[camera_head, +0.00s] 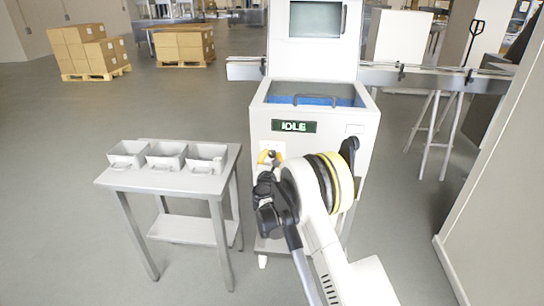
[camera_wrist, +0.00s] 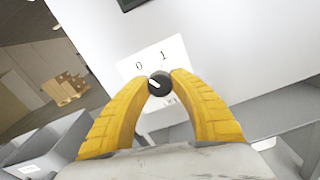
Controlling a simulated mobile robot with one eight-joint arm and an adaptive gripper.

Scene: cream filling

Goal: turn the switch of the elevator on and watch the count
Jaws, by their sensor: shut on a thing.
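The switch is a round black knob (camera_wrist: 159,84) on a white plate marked 0 and 1 (camera_wrist: 148,62), seen in the wrist view. A pale pointer mark on the knob shows near its upper left side. My gripper (camera_wrist: 158,82) has its yellow fingers closed around the knob. In the head view my gripper (camera_head: 268,157) is at the white machine's front (camera_head: 345,150), and my arm hides the knob. The machine's small display (camera_head: 294,126) reads IDLE in green letters.
A small metal table (camera_head: 118,180) with three white bins (camera_head: 165,157) stands left of the machine. A conveyor rail (camera_head: 420,78) runs behind it. Boxes on pallets (camera_head: 88,50) are at the back left. A large pale panel (camera_head: 500,190) stands at the right. Floor is clear at left.

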